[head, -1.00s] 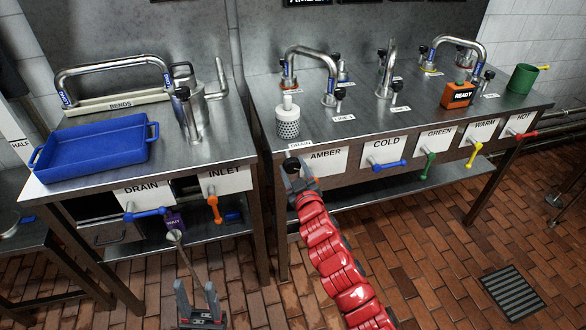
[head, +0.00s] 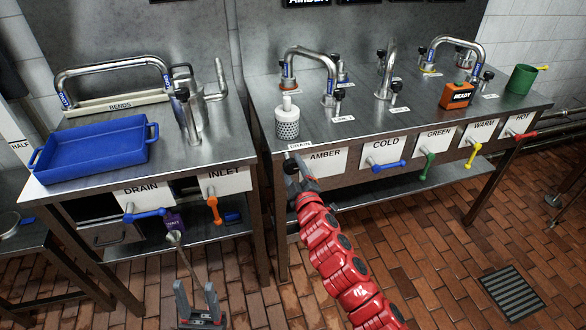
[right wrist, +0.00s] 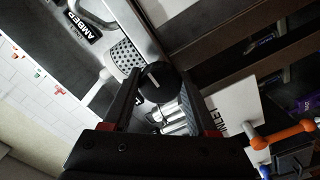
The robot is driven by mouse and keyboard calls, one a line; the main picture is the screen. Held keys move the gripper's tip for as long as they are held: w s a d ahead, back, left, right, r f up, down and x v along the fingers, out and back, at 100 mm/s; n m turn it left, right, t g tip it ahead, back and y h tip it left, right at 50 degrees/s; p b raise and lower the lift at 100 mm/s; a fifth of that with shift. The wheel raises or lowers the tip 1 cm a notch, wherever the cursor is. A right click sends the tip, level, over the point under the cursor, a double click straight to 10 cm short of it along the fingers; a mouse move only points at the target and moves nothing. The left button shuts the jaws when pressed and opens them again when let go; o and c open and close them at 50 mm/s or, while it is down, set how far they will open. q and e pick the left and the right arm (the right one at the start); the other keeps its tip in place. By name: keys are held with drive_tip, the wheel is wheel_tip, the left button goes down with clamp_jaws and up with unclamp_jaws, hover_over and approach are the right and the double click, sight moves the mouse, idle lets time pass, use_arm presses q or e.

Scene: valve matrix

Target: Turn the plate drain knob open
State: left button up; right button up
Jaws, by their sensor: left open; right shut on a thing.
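The plate drain knob (head: 290,166) is a small black round knob on the front edge of the right bench, under a "DRAIN" label (head: 300,146). In the right wrist view the knob (right wrist: 153,83) shows a short white line on its face. My right gripper (head: 294,178) is shut on this knob, with one finger on each side of it in the right wrist view (right wrist: 165,100). My left gripper (head: 198,298) is open and empty, low in front of the left bench.
The "AMBER" label plate (head: 325,161) and blue cold handle (head: 389,165) are right of the knob. A perforated white strainer (head: 287,122) stands above it. The left bench holds a blue tray (head: 95,150); orange inlet (head: 214,210) and blue drain (head: 145,214) handles are on its front.

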drive_tip(key=o, duration=1.4)
drive_tip(key=shift+c, duration=0.2)
drive_tip(key=shift+s, duration=0.1)
drive_tip(key=v, duration=1.7)
drive_tip(key=shift+b, duration=0.4)
drive_tip(key=shift+s+d, duration=0.1)
